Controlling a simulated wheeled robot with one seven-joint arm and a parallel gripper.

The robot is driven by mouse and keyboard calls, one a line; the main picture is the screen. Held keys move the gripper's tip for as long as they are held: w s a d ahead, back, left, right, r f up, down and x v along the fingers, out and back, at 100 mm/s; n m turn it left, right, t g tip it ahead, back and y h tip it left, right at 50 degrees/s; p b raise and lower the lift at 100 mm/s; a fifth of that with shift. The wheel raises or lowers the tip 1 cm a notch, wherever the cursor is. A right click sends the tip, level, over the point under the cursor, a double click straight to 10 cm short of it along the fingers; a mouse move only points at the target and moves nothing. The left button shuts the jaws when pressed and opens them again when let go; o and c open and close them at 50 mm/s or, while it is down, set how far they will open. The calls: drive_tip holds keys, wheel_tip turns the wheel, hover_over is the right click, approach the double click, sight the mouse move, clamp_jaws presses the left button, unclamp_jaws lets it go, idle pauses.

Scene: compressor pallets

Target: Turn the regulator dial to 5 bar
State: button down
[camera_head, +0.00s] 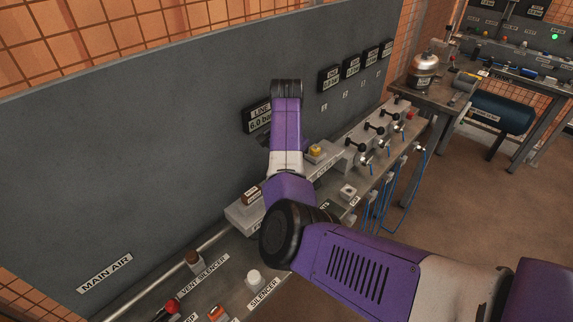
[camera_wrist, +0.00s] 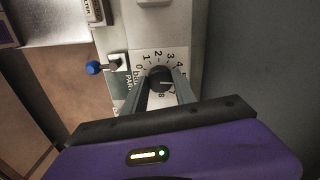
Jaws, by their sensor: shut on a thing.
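The regulator dial (camera_wrist: 160,76) is a black round knob on a white plate with numbers around it, seen in the wrist view. A light pointer mark on it points to the right, toward the upper end of the scale; the exact number is hard to read. My gripper (camera_wrist: 161,90) is shut on the dial, with one grey finger on each side. In the head view my purple arm hides the dial and the gripper. The line display (camera_head: 259,120) on the grey panel reads about 6.0 bar.
In the head view, a yellow button (camera_head: 316,151), several black-handled valves and blue hoses are right of my arm. A red knob (camera_head: 172,306) and white silencer (camera_head: 254,277) are in front.

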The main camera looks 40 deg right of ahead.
drive_tip(key=shift+n+p, duration=0.35)
drive_tip(key=shift+n, duration=0.25)
drive_tip(key=c, duration=1)
unclamp_jaws()
drive_tip(key=shift+r+b, duration=0.55)
drive_tip(key=shift+r, duration=3.4)
